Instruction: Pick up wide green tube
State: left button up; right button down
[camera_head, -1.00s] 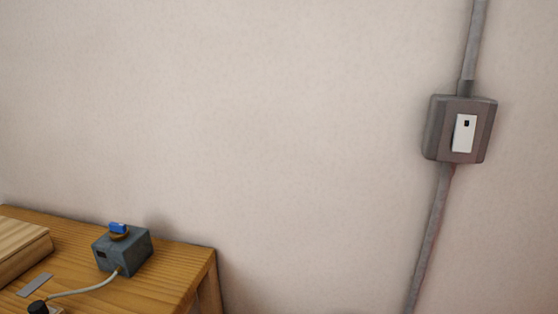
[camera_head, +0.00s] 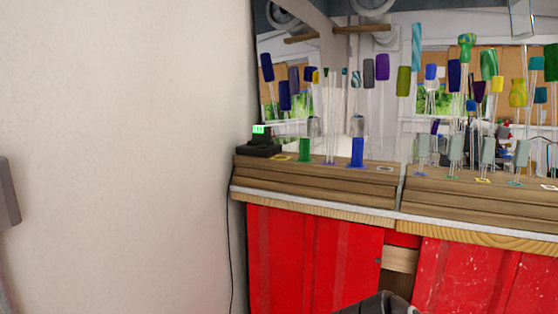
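A short green tube (camera_head: 304,150) stands upright on the wooden shelf, near its left end. Other green pieces show higher up: an olive one (camera_head: 403,80) and a brighter one (camera_head: 488,65). I cannot tell for certain which is the wide green tube. Neither of my grippers can be made out. A dark rounded piece at the bottom edge is cut off, and I cannot tell what it is.
The wooden shelf (camera_head: 315,192) holds many coloured rods and tubes, including a blue tube (camera_head: 357,152). A black device (camera_head: 261,141) with a green display stands at its left end. Red panels (camera_head: 310,260) are below. A plain wall (camera_head: 120,150) fills the left.

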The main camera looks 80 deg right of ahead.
aim_at(305, 143)
jog(key=z, duration=2.6)
